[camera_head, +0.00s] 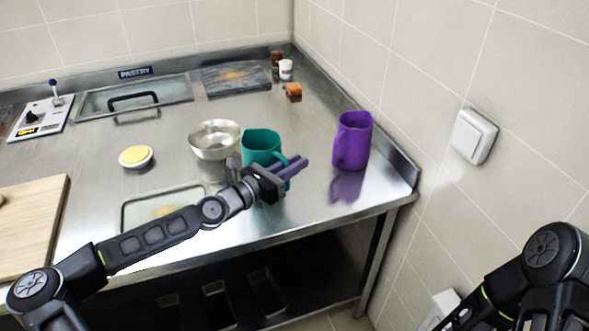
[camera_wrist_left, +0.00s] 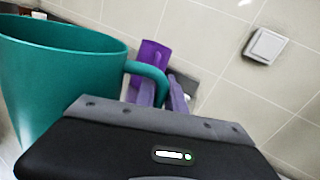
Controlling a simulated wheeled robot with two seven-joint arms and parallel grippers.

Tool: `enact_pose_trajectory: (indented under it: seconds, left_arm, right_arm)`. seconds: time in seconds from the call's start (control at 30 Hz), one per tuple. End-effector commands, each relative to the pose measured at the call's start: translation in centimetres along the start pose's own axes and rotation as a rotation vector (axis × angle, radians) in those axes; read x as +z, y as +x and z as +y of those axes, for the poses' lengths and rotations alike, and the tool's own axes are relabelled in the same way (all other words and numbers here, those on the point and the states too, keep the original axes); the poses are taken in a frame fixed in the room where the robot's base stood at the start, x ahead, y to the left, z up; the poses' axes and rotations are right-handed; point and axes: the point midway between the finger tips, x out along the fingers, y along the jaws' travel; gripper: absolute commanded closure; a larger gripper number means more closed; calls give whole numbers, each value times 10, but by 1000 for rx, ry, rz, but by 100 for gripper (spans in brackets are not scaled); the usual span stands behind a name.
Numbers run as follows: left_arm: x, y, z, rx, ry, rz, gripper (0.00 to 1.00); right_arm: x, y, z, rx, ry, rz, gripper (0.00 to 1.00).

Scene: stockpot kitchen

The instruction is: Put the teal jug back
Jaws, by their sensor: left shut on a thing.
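The teal jug (camera_head: 261,143) is upright at the right part of the steel counter, in front of the wall corner. In the left wrist view the teal jug (camera_wrist_left: 60,75) fills the left side, with its handle toward the fingers. My left gripper (camera_head: 297,166) is shut on the jug's handle. In the left wrist view the left gripper's fingers (camera_wrist_left: 160,95) are at the handle. The jug's lower part is partly hidden behind my gripper, so I cannot tell whether its base touches the counter. My right arm is at the lower right; its gripper is out of frame.
A purple jug (camera_head: 352,141) stands right of the teal jug, near the wall. A steel bowl (camera_head: 215,139) is close on its left. A yellow-topped dish (camera_head: 136,157), a cutting board (camera_head: 32,222) and a dark slab (camera_head: 236,79) are farther off. The counter's front edge is near.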

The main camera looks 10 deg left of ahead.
Motion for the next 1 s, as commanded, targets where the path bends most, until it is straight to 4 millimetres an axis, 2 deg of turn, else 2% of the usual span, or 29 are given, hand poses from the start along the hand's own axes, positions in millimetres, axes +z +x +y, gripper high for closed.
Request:
enact_pose_trajectory:
  seconds: [0.13, 0.43, 0.47, 0.7, 1.0]
  left_arm:
    - [-16, 0, 3, 2, 1, -2, 100]
    - [-19, 0, 3, 1, 3, -2, 100]
    - [-20, 0, 3, 1, 1, 0, 84]
    - [-20, 0, 3, 1, 1, 0, 64]
    - [-20, -1, 3, 1, 1, 0, 64]
  right_arm:
    - [0, -1, 0, 1, 0, 0, 64]
    - [0, 0, 0, 1, 0, 0, 64]
    - [0, 0, 0, 0, 0, 0, 64]
    - [0, -1, 0, 0, 0, 0, 64]
    - [0, 0, 0, 0, 0, 0, 64]
